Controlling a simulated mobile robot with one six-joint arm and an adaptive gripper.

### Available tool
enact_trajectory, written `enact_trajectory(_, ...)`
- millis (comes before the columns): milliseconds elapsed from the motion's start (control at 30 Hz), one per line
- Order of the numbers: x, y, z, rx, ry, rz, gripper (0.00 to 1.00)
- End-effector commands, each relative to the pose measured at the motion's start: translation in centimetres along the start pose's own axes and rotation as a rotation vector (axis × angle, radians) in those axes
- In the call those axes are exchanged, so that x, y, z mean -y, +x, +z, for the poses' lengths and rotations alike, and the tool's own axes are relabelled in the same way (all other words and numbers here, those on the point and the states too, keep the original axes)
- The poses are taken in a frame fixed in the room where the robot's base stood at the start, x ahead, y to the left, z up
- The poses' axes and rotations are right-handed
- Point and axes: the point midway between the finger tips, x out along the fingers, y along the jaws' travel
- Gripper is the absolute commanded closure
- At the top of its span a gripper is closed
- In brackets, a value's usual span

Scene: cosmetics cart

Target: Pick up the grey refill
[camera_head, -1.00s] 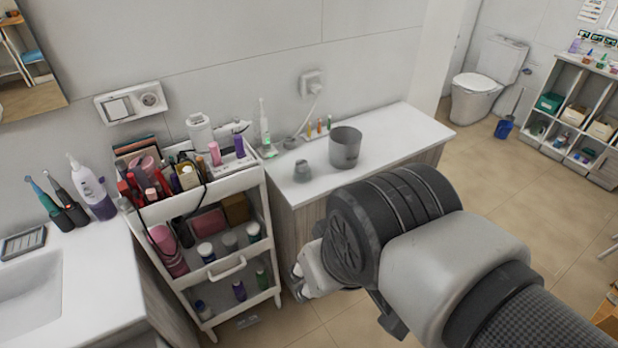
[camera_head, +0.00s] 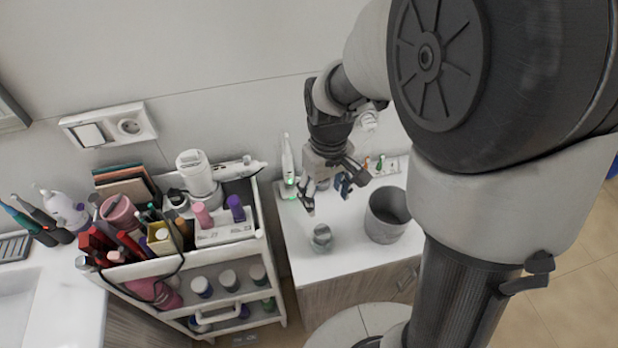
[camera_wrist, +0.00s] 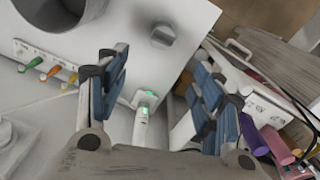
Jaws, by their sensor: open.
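My gripper (camera_head: 327,194) is open and empty, above the far left part of the white counter; its blue pads show in the wrist view (camera_wrist: 163,72). In the head view the coloured tips (camera_head: 381,162) stand right of my gripper, and the pale one cannot be made out. A small grey object (camera_head: 321,237) sits on the counter below my gripper.
A grey cup (camera_head: 375,226) stands on the counter (camera_head: 335,265), right of the small grey object. A white toothbrush with a green light (camera_head: 288,166) stands left of my gripper. The full cart (camera_head: 218,250) is at left.

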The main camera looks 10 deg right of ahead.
Motion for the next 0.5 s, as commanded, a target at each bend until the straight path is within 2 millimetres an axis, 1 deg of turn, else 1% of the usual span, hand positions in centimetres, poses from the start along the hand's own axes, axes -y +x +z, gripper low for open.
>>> enact_trajectory(33, 0.0, 1.6, 0.1, 0.005, 0.0, -0.001, 0.39)
enact_trajectory(200, 0.1, 5.4, 0.1, 0.004, 0.001, -0.001, 0.39)
enact_trajectory(300, 0.1, 7.3, 0.1, 0.003, 0.001, -0.001, 0.39)
enact_trajectory(400, 0.1, 8.7, 0.1, 0.002, 0.001, -0.001, 0.39)
enact_trajectory(500, 0.0, 9.4, 0.1, 0.0, 0.001, 0.0, 0.39)
